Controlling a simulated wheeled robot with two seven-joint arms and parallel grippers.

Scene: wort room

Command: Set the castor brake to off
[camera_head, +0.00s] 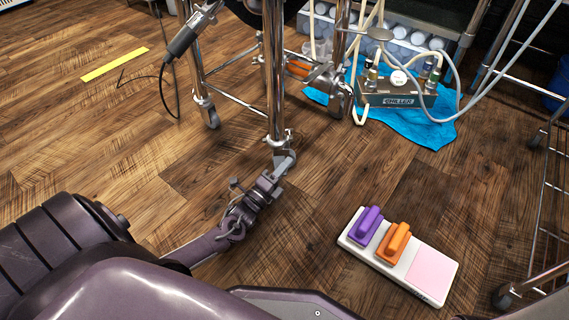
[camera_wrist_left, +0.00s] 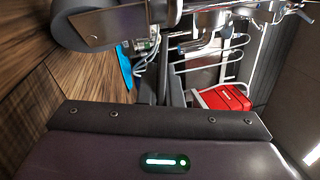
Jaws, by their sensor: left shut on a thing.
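A chrome trolley leg (camera_head: 275,80) ends in a castor (camera_head: 285,160) on the wood floor. My left gripper (camera_head: 271,175) reaches it from the lower left and is shut at its near side. By its place, the thing between the fingers is the castor's brake lever, but the fingers hide it, so its setting cannot be read. In the left wrist view, a dark wheel (camera_wrist_left: 80,27) with a metal plate fills the upper left, close beyond the gripper's fingers (camera_wrist_left: 170,88). My right gripper is out of view.
A white tray (camera_head: 434,290) with a purple and an orange handled block lies on the floor at the right. A chiller unit (camera_head: 398,98) stands on a blue cloth (camera_head: 432,130) behind. Other castors (camera_head: 209,113) stand nearby. Floor between castor and tray is clear.

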